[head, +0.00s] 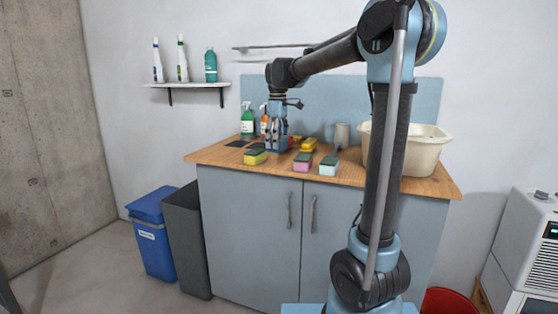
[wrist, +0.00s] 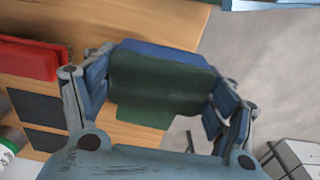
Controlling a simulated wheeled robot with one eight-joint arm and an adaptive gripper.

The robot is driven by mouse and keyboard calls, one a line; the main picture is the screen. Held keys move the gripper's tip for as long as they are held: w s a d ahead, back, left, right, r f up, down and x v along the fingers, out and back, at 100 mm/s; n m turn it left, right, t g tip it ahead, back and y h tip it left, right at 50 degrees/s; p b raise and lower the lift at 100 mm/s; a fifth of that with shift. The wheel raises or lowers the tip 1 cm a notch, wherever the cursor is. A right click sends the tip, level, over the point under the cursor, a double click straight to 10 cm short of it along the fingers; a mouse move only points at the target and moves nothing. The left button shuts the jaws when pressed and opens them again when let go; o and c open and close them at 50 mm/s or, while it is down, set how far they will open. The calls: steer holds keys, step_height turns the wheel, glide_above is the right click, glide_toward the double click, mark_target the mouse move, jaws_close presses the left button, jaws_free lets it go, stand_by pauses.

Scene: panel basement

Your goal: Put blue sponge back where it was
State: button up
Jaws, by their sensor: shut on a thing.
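The blue sponge (wrist: 163,53), with a dark green face (wrist: 160,86), sits between the fingers of my gripper in the wrist view. My gripper (head: 277,148) is shut on it, low over the back-left part of the wooden counter (head: 370,172) in the head view. There the blue sponge is hard to tell from the blue fingers. I cannot tell whether it touches the counter. Dark square patches (head: 258,146) lie left of my gripper; they also show in the wrist view (wrist: 37,107).
A yellow-green sponge (head: 255,158) lies in front-left of my gripper. A pink sponge (head: 303,162), a pale sponge (head: 328,166) and a yellow item (head: 309,145) lie to the right. A green spray bottle (head: 247,122) stands behind; a cream basin (head: 425,150) is at right.

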mark_target(279, 165)
steer(key=shift+d+f, duration=0.2)
steer(key=shift+f, duration=3)
steer(key=o, duration=1.1)
step_height(279, 165, up, 12)
steer(key=shift+r, duration=0.1)
